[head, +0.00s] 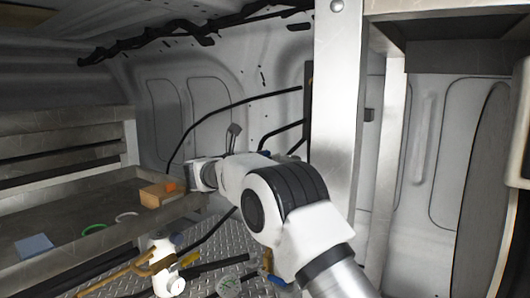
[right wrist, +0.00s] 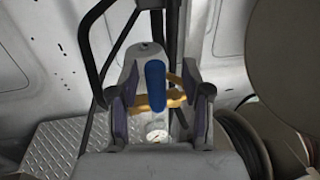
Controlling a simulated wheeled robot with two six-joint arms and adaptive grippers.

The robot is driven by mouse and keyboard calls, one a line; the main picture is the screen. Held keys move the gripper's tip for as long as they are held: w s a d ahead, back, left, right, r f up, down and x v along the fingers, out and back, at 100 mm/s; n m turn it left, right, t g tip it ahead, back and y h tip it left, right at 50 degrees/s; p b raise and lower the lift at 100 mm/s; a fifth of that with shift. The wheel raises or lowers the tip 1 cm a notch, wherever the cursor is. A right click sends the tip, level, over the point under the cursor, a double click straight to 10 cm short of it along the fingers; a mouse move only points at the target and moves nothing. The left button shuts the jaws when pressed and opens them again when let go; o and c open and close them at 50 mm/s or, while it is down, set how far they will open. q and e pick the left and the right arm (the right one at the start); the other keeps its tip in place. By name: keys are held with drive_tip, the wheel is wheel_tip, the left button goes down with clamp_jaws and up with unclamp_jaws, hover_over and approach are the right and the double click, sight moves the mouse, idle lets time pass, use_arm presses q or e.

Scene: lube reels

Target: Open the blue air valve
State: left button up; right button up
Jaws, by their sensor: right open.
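In the right wrist view a blue valve handle (right wrist: 155,84) stands upright in front of a pale grey body. Brass-coloured pipework (right wrist: 176,99) shows behind it, with a round gauge (right wrist: 157,134) below. My right gripper (right wrist: 160,90) is open, with one finger on each side of the blue handle. I cannot tell whether either finger touches it. In the head view my right arm crosses the middle. Its fingers are not clearly visible there, and the blue handle cannot be made out for sure. My left gripper is not in view.
A metal shelf (head: 85,262) at left holds an orange-brown box (head: 160,193) and a blue-grey block (head: 34,246). Brass pipes (head: 125,270) and dark hoses lie over the treadplate floor. A metal post (head: 338,110) stands beside my right arm. A large round reel (right wrist: 285,65) is close at right.

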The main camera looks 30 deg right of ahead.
drive_tip(key=shift+w+d+f, duration=0.25)
drive_tip(key=shift+w+f, duration=0.1)
drive_tip(key=shift+w, duration=0.15)
drive_tip(key=shift+w+d+f, duration=0.2)
drive_tip(key=shift+w+f, duration=0.1)
drive_tip(key=shift+w, duration=0.15)
drive_tip(key=shift+s+d+r, duration=0.15)
drive_tip(key=shift+s+r, duration=0.3)
drive_tip(key=shift+s, duration=0.35)
clamp_jaws()
drive_tip(key=shift+w+f, duration=0.1)
drive_tip(key=shift+w, duration=0.15)
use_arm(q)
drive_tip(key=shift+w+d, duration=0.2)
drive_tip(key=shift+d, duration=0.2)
